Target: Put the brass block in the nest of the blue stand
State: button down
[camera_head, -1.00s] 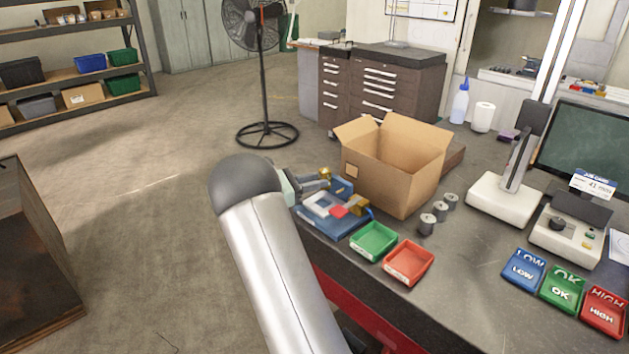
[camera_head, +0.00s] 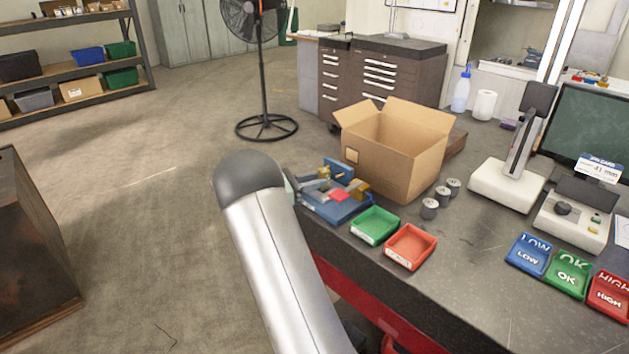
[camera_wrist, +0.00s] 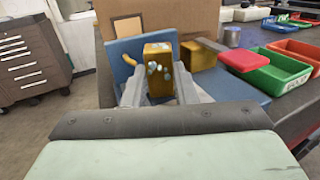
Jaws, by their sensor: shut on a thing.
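My gripper (camera_wrist: 157,92) is shut on the brass block (camera_wrist: 157,66), a gold block with pale spots on its near face. In the head view the gripper (camera_head: 317,185) is small and partly behind my arm. The blue stand (camera_wrist: 226,88) has a flat base and an upright blue plate (camera_wrist: 124,50) behind the held block. It also shows in the head view (camera_head: 343,212). The held block is over the stand, close to the upright plate. Its lower end and the nest are hidden by the fingers, so I cannot tell whether it touches.
A second brass-coloured block (camera_wrist: 199,55) and a red piece (camera_wrist: 242,58) are at the stand's right. A cardboard box (camera_head: 390,150) stands close behind. Green (camera_head: 375,226) and red (camera_head: 411,247) trays and grey cylinders (camera_head: 429,208) lie to the right.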

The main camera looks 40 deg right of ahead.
jog(key=shift+f, duration=0.5)
jog(key=c, duration=1.1)
grip_release()
jog(key=b+v, duration=0.3)
jog(key=v, duration=1.4)
jog(key=s+a+m+t+y, duration=0.1)
jog(key=s+a+m+y, duration=0.15)
jog(key=s+y, duration=0.4)
jog(key=s+a+m+y, duration=0.1)
jog(key=s+m+y, duration=0.2)
jog(key=s, duration=0.7)
jog(key=s+a+f+m+t+y, duration=0.2)
jog(key=s+a+m+y, duration=0.2)
jog(key=s, duration=0.5)
jog(key=s+a+f+m+t+y, duration=0.2)
jog(key=s+a+m+y, duration=0.2)
jog(key=s+a, duration=0.4)
jog(key=shift+s+a+f+m, duration=0.2)
jog(key=shift+s+a+m, duration=0.15)
jog(key=shift+m, duration=0.2)
